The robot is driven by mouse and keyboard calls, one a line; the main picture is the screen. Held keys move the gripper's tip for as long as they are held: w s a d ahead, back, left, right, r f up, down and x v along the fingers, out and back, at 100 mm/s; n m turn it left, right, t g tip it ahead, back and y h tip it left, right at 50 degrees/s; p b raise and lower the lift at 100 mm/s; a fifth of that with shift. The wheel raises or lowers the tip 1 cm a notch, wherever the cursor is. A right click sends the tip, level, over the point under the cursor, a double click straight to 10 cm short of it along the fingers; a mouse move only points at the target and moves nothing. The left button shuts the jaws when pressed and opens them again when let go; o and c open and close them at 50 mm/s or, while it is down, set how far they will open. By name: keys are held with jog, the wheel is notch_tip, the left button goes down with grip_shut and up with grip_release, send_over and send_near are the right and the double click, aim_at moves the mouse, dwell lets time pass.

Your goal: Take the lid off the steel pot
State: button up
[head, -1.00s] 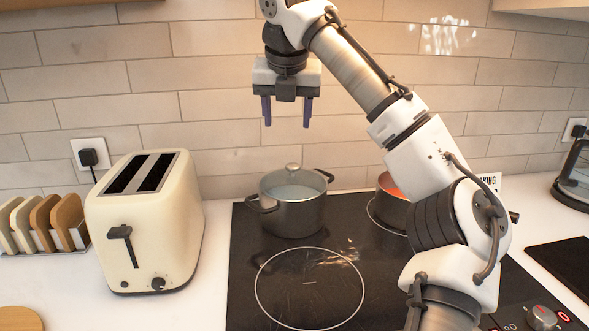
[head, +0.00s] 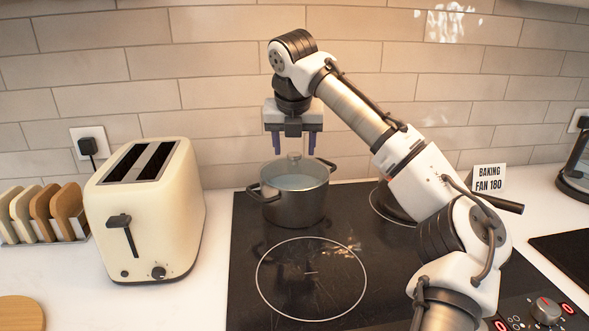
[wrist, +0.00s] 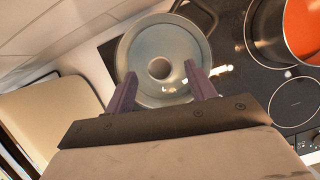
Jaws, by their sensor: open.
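The steel pot (head: 293,207) stands on the back left of the black hob, with a dark handle on each side. Its lid (head: 291,182) sits on top and has a round knob in the middle. My gripper (head: 294,150) is open and points down over the lid, its two purple fingers to either side of the knob in the head view. In the wrist view the lid (wrist: 140,52) fills the space beyond my gripper (wrist: 163,82), with the knob (wrist: 159,68) between the fingertips. I cannot tell whether the fingers touch anything.
A cream toaster (head: 147,215) stands left of the hob (head: 310,310). An orange-red pan (wrist: 301,28) is right of the pot, mostly hidden by my arm in the head view. A sign (head: 489,178) stands behind, and the tiled wall is close.

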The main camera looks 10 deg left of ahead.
jog(key=shift+x, duration=0.9)
jog(key=shift+c, duration=0.4)
jog(key=shift+r, duration=0.1)
grip_shut()
jog(key=shift+r, duration=0.1)
